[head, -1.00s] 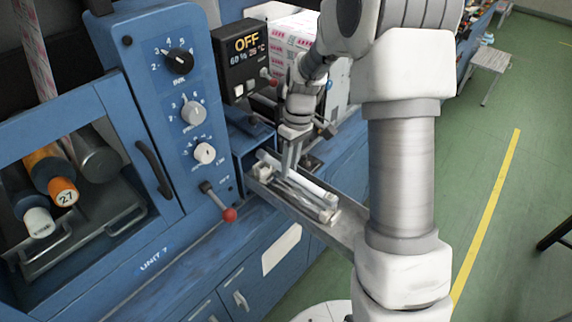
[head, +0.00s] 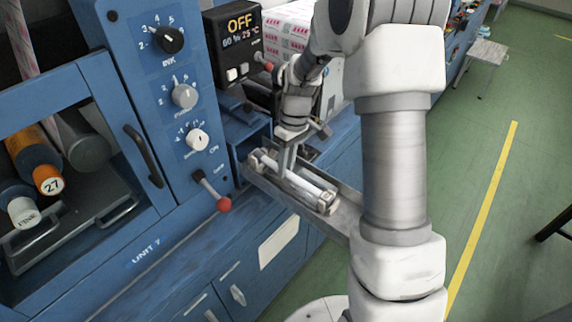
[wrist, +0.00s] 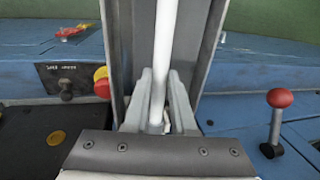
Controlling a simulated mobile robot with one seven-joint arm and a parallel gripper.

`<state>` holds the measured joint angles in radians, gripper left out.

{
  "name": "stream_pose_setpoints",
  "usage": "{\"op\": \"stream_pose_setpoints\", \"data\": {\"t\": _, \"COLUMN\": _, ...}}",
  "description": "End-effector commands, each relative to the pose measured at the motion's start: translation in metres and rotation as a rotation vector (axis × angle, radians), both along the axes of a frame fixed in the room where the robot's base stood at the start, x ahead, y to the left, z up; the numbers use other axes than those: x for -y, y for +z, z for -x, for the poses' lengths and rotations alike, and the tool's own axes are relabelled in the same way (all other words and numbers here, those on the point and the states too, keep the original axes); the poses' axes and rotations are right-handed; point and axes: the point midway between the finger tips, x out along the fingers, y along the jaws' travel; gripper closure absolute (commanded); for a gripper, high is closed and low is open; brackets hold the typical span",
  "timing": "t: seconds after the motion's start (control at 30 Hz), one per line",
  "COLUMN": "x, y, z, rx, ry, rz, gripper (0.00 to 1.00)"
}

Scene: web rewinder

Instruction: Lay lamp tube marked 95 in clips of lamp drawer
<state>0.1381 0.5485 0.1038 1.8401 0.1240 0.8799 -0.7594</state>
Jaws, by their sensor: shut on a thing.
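The white lamp tube (head: 306,186) lies lengthwise along the grey lamp drawer (head: 346,216), which stands pulled out of the blue machine. My gripper (head: 286,172) points down over the drawer and is shut on the tube near its far part. Pale clip blocks show at the drawer's near end (head: 327,201) and far end (head: 256,161). The tube lines up with them, but I cannot tell whether it sits in them. In the wrist view the tube (wrist: 165,50) runs between my fingers, inside the drawer's walls (wrist: 211,45). No marking on the tube is readable.
A red-knobbed lever (head: 223,204) sticks out left of the drawer. A dark control box reading OFF (head: 236,45) stands behind. A blue cabinet front lies below, and green floor is open to the right.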

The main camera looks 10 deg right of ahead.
Motion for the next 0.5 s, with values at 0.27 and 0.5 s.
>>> {"op": "stream_pose_setpoints", "data": {"t": 0.27, "x": 0.0000, "y": 0.0001, "z": -0.0001, "rx": 0.000, "ry": 0.000, "rz": 0.000, "gripper": 0.42}}
{"op": "stream_pose_setpoints", "data": {"t": 0.5, "x": 0.0000, "y": 0.0000, "z": 0.0000, "rx": 0.000, "ry": 0.000, "rz": 0.000, "gripper": 0.41}}
